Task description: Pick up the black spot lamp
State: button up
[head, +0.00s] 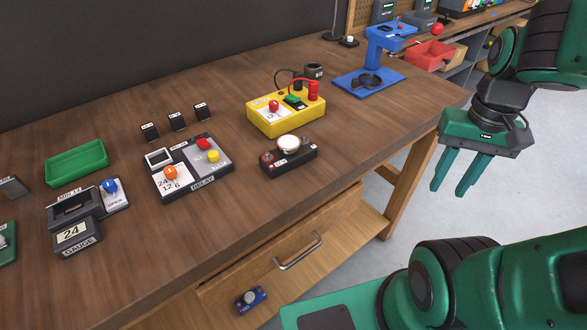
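I cannot tell for sure which thing is the black spot lamp. A small black cylinder (314,71) with a pale label stands behind the yellow box (284,113) on the bench. A low black box (290,162) with a round pale dome (289,143) sits in front of the yellow box, near the bench's front edge. My gripper (453,184) hangs at the right, beyond the bench's right end, with its two green fingers apart and nothing between them. It is well away from both black things.
The wooden bench (110,260) also holds a relay panel (190,168), a gauge (76,235), a green tray (77,163), several small black blocks and a blue stand (368,84). A drawer handle (298,252) juts out in front. Bare wood lies between the relay panel and yellow box.

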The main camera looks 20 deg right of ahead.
aim_at(292, 152)
jog(key=z, duration=0.05)
jog(key=k, duration=0.25)
jog(key=z, duration=2.45)
jog(key=k, duration=1.55)
jog(key=u, duration=0.8)
jog(key=i, duration=1)
